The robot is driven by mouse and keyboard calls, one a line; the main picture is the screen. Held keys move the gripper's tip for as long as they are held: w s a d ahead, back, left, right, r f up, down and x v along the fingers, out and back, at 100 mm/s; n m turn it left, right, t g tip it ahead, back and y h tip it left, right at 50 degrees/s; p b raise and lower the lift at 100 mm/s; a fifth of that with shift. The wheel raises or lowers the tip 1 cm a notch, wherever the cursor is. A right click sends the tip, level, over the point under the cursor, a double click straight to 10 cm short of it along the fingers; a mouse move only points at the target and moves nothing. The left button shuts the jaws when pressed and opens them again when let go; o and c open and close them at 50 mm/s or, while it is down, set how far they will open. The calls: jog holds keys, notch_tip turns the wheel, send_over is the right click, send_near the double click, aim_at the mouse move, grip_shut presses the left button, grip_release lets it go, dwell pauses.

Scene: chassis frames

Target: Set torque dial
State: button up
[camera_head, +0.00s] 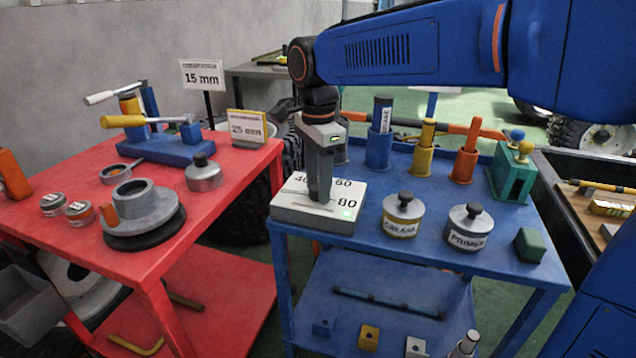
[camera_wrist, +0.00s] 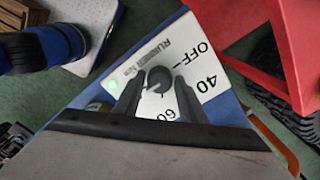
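The torque dial box (camera_head: 290,212) is a white-topped box on the near left corner of the blue cart. Its face shows 40, 60 and 80 in the head view, and OFF, 40 and 60 in the wrist view (camera_wrist: 200,62). A round dark knob (camera_wrist: 159,78) with a pale pointer line sits on it; which mark the line points at is unclear. A small green light glows near 80. My gripper (camera_head: 320,196) points down over the dial. In the wrist view its two fingers (camera_wrist: 159,84) stand open on either side of the knob, with small gaps.
Canisters (camera_head: 402,214) and a green block (camera_head: 529,245) stand right of the dial. Upright holders with coloured handles (camera_head: 465,150) stand behind. The red cart (camera_head: 235,190) is left, with a clamp tool (camera_head: 160,140) and signs. The dark tray (camera_head: 575,215) is at right.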

jog(key=c, duration=0.5)
jog(key=shift+c, duration=0.2)
